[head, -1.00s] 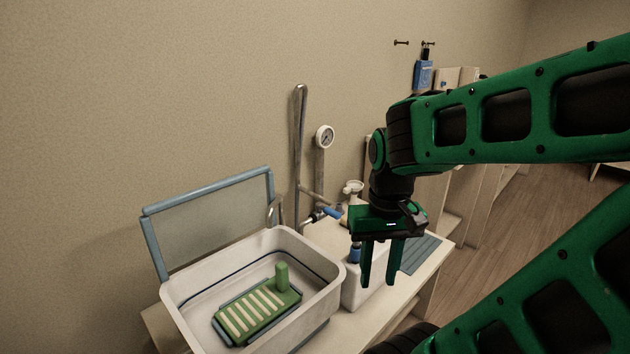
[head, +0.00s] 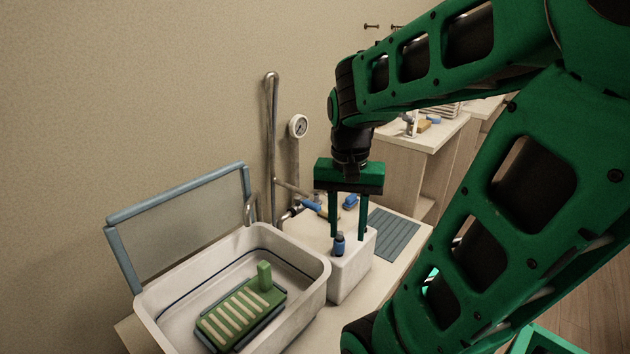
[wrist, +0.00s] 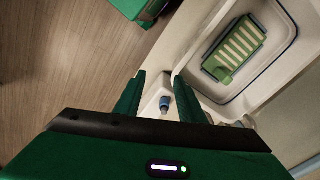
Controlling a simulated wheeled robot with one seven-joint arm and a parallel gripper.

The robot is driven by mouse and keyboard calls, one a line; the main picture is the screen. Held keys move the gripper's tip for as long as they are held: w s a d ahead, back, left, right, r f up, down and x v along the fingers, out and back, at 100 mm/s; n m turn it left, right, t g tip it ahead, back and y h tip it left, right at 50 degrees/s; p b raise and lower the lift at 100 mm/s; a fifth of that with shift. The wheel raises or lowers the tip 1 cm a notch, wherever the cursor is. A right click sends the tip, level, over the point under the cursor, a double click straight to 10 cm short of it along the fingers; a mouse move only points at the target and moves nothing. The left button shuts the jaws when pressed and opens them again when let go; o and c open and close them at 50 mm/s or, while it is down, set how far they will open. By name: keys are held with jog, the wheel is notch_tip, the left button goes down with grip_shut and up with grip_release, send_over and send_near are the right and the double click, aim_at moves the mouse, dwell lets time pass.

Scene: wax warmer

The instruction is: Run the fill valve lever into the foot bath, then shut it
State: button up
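The foot bath (head: 160,318) is a white basin at the lower left of the head view, with a green slatted footrest (head: 243,312) inside. It also shows at the upper right of the wrist view (wrist: 284,75). The fill valve lever (head: 312,206) appears as a small blue handle on the pipework behind the bath's right end, just left of my gripper. My gripper (head: 348,232) points down with its fingers apart and nothing between them. It hangs over the white box right of the bath, apart from the lever. Its fingers also show in the wrist view (wrist: 160,82).
A metal pipe (head: 272,150) and round gauge (head: 298,126) stand by the wall. A framed panel (head: 185,222) rises behind the bath. A grey-blue mat (head: 393,234) lies right of the box.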

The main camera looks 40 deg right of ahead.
jog(key=w+d+m, duration=0.4)
jog(key=w+m, duration=0.2)
jog(key=w, duration=0.1)
jog(key=w+d+m, duration=0.5)
jog(key=w, duration=0.3)
jog(key=m, duration=1.2)
send_over(317, 206)
notch_tip(317, 206, down, 7)
jog(key=shift+f, duration=3.9)
jog(key=shift+f, duration=0.5)
